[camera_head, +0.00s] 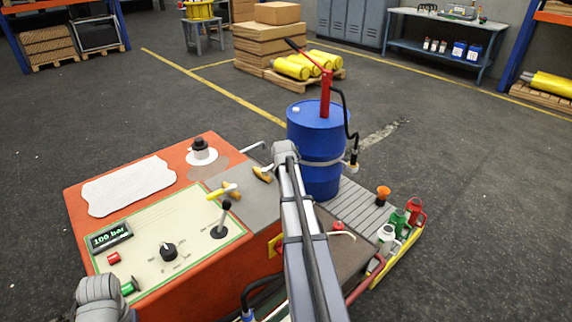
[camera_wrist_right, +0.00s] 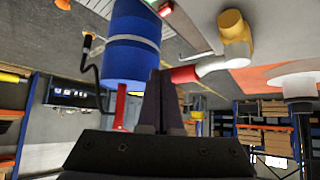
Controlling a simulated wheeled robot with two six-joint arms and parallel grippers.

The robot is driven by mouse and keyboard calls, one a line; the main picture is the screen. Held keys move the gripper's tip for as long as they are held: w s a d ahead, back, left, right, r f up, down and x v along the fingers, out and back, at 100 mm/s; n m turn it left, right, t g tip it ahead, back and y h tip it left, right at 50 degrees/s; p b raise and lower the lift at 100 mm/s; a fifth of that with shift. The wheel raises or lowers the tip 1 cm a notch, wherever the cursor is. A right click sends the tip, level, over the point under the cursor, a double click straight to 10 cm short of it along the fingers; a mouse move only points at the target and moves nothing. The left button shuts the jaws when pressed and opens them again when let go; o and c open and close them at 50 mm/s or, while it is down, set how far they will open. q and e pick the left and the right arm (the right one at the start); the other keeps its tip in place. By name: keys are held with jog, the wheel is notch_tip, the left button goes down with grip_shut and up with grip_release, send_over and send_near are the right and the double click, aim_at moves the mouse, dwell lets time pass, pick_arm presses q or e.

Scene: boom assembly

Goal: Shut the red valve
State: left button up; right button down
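In the right wrist view, which is upside down, a short red piece (camera_wrist_right: 184,75) on a white stem (camera_wrist_right: 211,67) leads to a yellow body (camera_wrist_right: 234,33). This may be the red valve, but I cannot be sure. My right gripper (camera_wrist_right: 162,76) has its dark fingers together, their tips beside the red end; I cannot tell if they touch it. In the head view, yellow fittings (camera_head: 224,190) and (camera_head: 262,174) sit on the orange machine (camera_head: 205,262), and a small red knob (camera_head: 338,225) is on its right side. My left gripper is out of view.
A blue barrel (camera_head: 318,150) with a red hand pump (camera_head: 326,95) stands behind my right arm. Several bottles and cans (camera_head: 415,210) stand on the slatted shelf. Open floor surrounds the machine.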

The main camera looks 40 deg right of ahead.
jog(key=shift+w+d, duration=0.1)
jog(key=shift+w, duration=0.1)
dwell(0.5)
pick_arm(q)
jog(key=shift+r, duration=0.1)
pick_arm(e)
jog(key=shift+r, duration=0.1)
pick_arm(q)
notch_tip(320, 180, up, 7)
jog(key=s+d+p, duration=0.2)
jog(key=p, duration=0.5)
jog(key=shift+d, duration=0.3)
pick_arm(e)
jog(key=s+r, duration=0.6)
jog(key=s, duration=0.1)
jog(key=shift+r, duration=0.35)
jog(key=shift+s, duration=0.1)
